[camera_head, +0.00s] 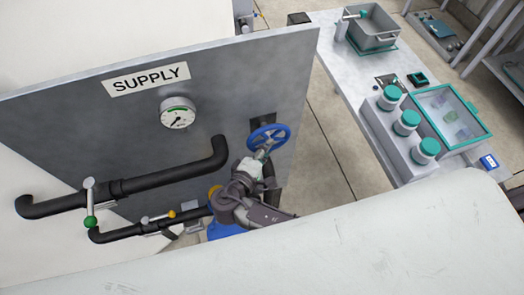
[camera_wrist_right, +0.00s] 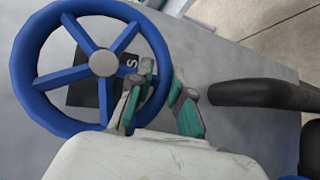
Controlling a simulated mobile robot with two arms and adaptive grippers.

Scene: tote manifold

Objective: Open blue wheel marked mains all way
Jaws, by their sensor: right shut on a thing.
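The blue wheel (camera_head: 268,137) is mounted at the right side of the grey SUPPLY panel (camera_head: 90,120). It also shows large in the right wrist view (camera_wrist_right: 103,63), with a grey hub and several spokes. My right gripper (camera_head: 262,153) reaches it from below. In the wrist view, its green-padded fingers (camera_wrist_right: 163,80) straddle the lower right of the rim, one inside and one outside, shut on it. A dark plate (camera_wrist_right: 82,93) behind the wheel is mostly hidden; only a letter S shows. My left gripper is not in view.
A round gauge (camera_head: 177,115) sits on the panel above black pipes (camera_head: 150,182).

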